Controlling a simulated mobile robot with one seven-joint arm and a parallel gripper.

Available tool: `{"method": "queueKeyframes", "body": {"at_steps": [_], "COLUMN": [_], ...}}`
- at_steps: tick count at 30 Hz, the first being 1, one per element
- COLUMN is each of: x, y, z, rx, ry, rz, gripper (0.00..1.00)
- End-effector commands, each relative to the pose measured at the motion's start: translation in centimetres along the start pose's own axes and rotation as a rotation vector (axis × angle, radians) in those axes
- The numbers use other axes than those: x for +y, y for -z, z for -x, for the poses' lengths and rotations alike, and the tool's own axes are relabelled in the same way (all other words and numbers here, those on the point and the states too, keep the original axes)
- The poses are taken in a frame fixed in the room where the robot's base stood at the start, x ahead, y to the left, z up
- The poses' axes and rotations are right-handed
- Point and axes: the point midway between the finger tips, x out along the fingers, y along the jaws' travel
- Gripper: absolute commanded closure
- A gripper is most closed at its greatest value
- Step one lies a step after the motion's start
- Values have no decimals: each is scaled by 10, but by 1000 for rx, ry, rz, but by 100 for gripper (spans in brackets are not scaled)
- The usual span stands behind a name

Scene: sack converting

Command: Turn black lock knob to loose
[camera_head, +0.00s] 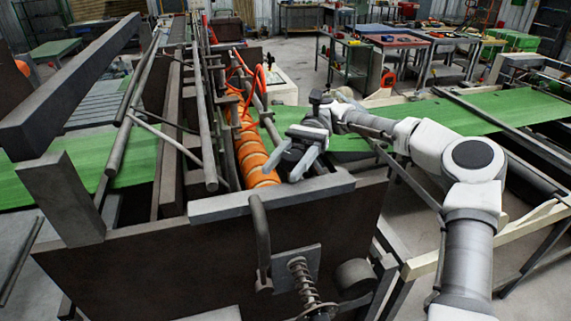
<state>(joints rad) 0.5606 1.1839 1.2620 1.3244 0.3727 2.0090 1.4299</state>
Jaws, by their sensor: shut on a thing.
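My gripper (289,163) reaches in from the right over the machine's front end, beside the orange roller (252,150). Its two grey fingers point down and left, with a gap between them, closed on a small dark part close to the metal frame. That part is mostly hidden by the fingers and too small to make out clearly; it is in the place of the black lock knob. I cannot tell which way the knob is turned.
A dark steel crossbar (235,207) runs along the machine's front end, below my gripper. A curved handle (260,240) and a coil spring (303,281) stand out below it. Long rails (207,120) lie to the left. Green sheet (500,108) stretches to the right behind my arm.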

Motion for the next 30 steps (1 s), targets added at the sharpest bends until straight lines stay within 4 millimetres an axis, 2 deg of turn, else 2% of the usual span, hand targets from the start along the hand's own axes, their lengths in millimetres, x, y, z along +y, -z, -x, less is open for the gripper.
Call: {"method": "queueKeyframes", "body": {"at_steps": [11, 12, 16, 30], "x": [0, 0, 0, -1], "y": [5, 5, 4, 1], "z": [-1, -1, -1, -1], "rx": [3, 2, 2, 2], "ry": [-7, -7, -6, -4], "rz": [-10, -10, -7, -4], "gripper": [100, 41, 18, 17]}}
